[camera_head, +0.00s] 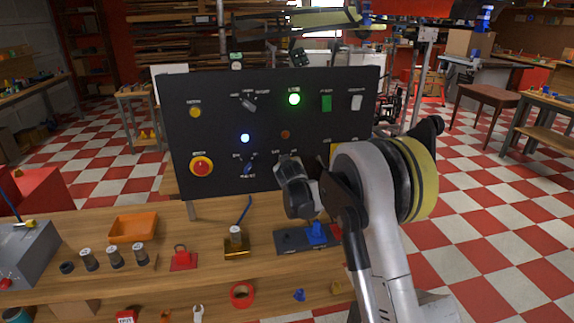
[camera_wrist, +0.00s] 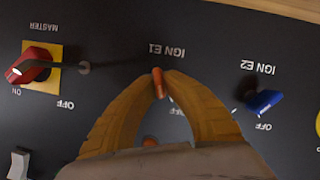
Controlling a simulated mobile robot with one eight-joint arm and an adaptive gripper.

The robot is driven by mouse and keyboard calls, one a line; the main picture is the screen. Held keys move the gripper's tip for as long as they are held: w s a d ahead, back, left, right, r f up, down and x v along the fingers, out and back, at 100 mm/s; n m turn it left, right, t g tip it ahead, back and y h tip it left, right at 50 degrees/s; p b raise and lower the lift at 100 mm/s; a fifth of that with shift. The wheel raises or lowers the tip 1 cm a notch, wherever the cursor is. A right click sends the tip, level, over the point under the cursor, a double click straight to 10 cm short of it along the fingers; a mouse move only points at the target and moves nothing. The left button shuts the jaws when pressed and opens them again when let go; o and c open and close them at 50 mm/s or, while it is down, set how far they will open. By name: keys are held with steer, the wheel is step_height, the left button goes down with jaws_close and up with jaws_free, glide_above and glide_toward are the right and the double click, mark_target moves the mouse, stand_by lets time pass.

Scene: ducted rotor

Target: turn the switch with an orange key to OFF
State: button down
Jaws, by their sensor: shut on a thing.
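The black control panel (camera_head: 215,125) stands upright on the workbench. In the wrist view the panel appears upside down. My gripper (camera_wrist: 160,82) has its two tan fingers closed on the orange key (camera_wrist: 160,85) under the label IGN E1. The key's slim end shows between the fingertips; its OFF mark is partly covered by a finger. In the head view my gripper (camera_head: 284,162) is at the panel's lower middle, and it hides the orange key there.
A blue key switch (camera_wrist: 264,101), IGN E2, is close beside my gripper. A red MASTER switch (camera_wrist: 32,64) sits on a yellow plate on the other side. A green light (camera_head: 294,99) and a bluish-white light (camera_head: 245,138) glow. An orange tray (camera_head: 133,228) lies on the bench.

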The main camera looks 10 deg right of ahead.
steer(key=shift+a+n+t+h, duration=0.1)
steer(key=shift+n+t+h, duration=0.2)
steer(key=shift+n+h, duration=0.85)
steer(key=shift+n+y+b, duration=0.25)
steer(key=shift+n+b, duration=0.05)
steer(key=shift+n, duration=0.05)
steer(key=c, duration=1.5)
jaws_free()
steer(key=v, duration=1.2)
